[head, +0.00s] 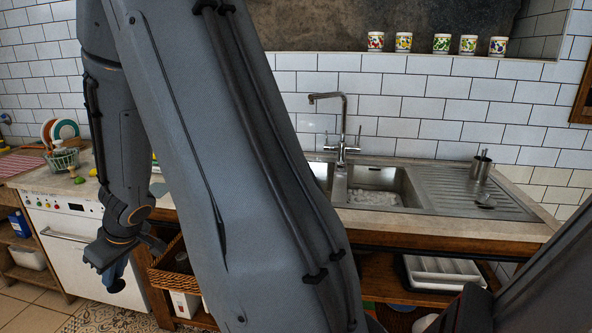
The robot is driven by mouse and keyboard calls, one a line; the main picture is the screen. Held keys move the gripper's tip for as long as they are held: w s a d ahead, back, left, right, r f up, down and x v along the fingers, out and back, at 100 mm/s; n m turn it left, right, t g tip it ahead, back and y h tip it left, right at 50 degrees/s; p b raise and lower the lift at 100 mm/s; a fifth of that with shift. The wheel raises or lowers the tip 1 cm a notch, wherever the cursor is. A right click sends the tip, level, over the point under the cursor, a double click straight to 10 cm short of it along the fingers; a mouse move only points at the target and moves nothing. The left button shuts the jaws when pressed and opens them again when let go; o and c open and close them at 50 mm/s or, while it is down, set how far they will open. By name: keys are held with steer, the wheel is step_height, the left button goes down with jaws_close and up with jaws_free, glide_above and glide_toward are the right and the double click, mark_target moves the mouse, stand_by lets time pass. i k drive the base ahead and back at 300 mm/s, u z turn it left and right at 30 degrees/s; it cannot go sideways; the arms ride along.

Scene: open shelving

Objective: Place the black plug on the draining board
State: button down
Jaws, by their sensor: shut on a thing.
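My gripper (118,270) hangs at the left, in front of the white dishwasher front and below counter height. It points down and is shut on a small dark blue thing (116,284), mostly hidden by the fingers; I cannot tell what it is. The steel draining board (440,184) is ridged and lies right of the sink, far to the right of my gripper. A steel cup (481,168) and a spoon-like piece (485,201) are on it. I cannot make out the black plug anywhere; my arm covers much of the middle.
The sink basin (407,184) holds something whitish, and a tall tap (343,130) stands behind it. A dish rack with plates (62,157) is on the left counter. A wicker basket (165,272) and a white tray (442,272) sit below. Several patterned cups line the ledge.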

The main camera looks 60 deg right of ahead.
mark_target(449, 199)
steer(key=u, duration=0.05)
steer(key=k, duration=1.4)
steer(key=z, duration=1.7)
steer(key=i, duration=1.5)
steer(key=z, duration=0.05)
